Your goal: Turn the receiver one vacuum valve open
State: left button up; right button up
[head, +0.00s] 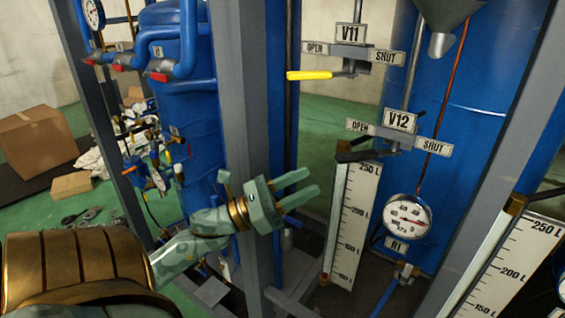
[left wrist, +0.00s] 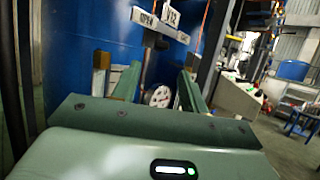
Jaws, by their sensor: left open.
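Two labelled valves show in the head view. The V11 valve has a yellow lever (head: 309,75) pointing left, under its OPEN plate (head: 315,48). Below it, the V12 valve has a dark lever (head: 366,155) also reaching left, under its OPEN plate (head: 360,126). Neither label says which one is the vacuum valve. A round gauge marked R1 (head: 408,216) sits below V12. My left gripper (head: 314,182) is open and empty, left of and lower than the V12 lever, apart from it. In the left wrist view, the V12 label (left wrist: 171,17) appears above and between the open fingers.
A grey post (head: 243,90) stands close behind my left gripper. A white scale (head: 354,225) stands below V12, with a second scale (head: 515,265) at right. A blue vessel (head: 470,110) is behind the valves. Cardboard boxes (head: 38,145) lie at far left.

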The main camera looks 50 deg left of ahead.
pick_arm(q)
jog(key=shift+b+v, duration=0.4)
jog(key=shift+v, duration=1.8)
